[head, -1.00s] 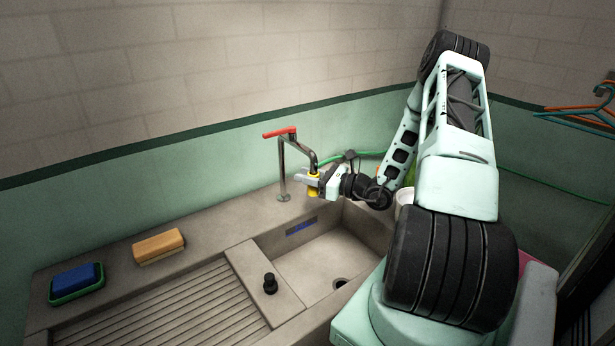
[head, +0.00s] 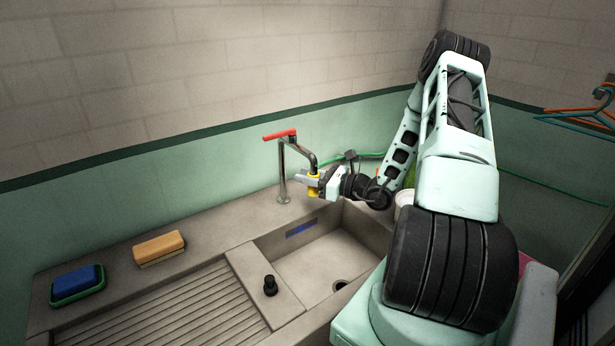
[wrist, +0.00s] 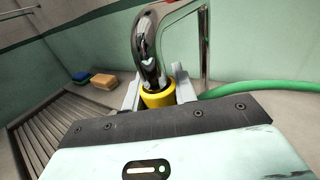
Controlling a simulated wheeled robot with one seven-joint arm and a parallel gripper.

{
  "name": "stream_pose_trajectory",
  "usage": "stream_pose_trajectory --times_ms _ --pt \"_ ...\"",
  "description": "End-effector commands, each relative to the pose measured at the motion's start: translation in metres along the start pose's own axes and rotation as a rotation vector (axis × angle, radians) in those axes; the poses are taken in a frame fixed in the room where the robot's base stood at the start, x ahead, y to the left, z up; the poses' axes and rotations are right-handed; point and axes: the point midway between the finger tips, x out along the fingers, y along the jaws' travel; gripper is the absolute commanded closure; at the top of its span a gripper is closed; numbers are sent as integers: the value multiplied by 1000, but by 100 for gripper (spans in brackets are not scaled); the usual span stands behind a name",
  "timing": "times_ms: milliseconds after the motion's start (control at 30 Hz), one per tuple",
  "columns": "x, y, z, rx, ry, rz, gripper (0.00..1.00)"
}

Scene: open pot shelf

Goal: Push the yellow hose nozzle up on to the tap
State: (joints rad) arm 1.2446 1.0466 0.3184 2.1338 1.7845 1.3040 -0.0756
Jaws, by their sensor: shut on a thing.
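The tap (head: 284,165) is a chrome swan-neck pipe with a red lever handle (head: 279,135), standing at the back of the sink. Its spout also shows in the wrist view (wrist: 147,45), curving down. The yellow hose nozzle (wrist: 158,94) is directly under the spout end, and the two meet in the wrist view; how far the spout sits inside it is hidden. My gripper (head: 314,184) is shut on the nozzle, one finger on each side of it. In the head view the nozzle shows as a small yellow patch (head: 313,190) between the fingers.
A green hose (wrist: 255,88) runs off to the right along the wall. A stone sink basin (head: 325,262) lies below my gripper, with a ribbed drainboard at left.

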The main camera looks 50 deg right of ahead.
Motion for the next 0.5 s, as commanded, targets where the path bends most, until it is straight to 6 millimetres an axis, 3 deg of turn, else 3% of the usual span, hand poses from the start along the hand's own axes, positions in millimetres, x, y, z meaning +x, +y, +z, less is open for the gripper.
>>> stream_pose_trajectory --times_ms 333,367,400,433,500 --pt "1 -1 4 -3 -7 0 95" --pt "1 -1 4 -3 -7 0 70" --pt "1 -1 4 -3 -7 0 58" --pt "0 -1 3 -3 -6 0 50" --pt "0 0 3 -2 -5 0 47"
